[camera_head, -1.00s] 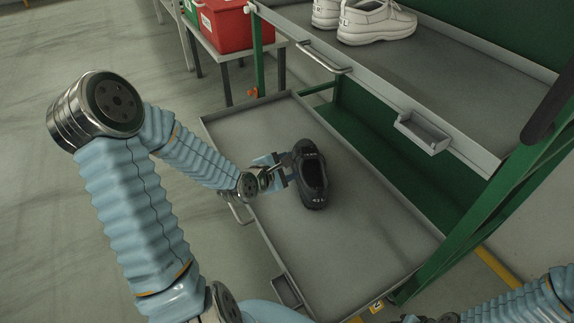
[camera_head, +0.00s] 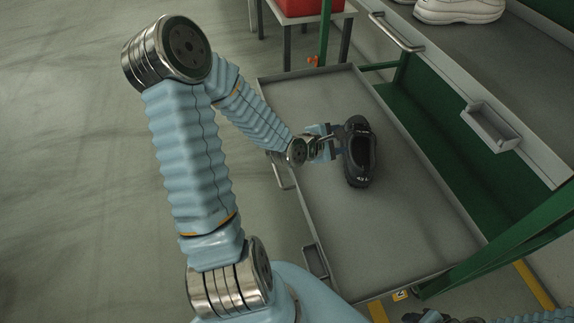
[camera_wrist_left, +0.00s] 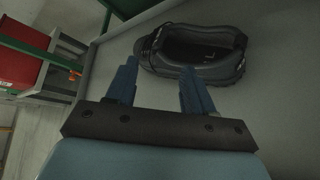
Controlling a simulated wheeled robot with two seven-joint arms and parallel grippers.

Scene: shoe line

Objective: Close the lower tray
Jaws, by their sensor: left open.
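The lower tray (camera_head: 415,225) is pulled out from the green rack, with its handle (camera_head: 281,172) on its outer left side. A black shoe (camera_head: 359,152) lies in the tray, and it also shows in the left wrist view (camera_wrist_left: 195,48). My left gripper (camera_head: 338,140) is over the tray beside the shoe. In the left wrist view its two blue fingers (camera_wrist_left: 155,88) are apart, with nothing between them, and point at the shoe's near side. Whether they touch the shoe I cannot tell. My right arm shows at the bottom right corner; its fingers are not clear.
The upper tray (camera_head: 470,60) holds white shoes (camera_head: 458,8) and has a handle (camera_head: 397,32) and a small bin (camera_head: 490,125) on its front. A red crate (camera_head: 300,6) stands on a small table at the back. The floor left of the tray is clear.

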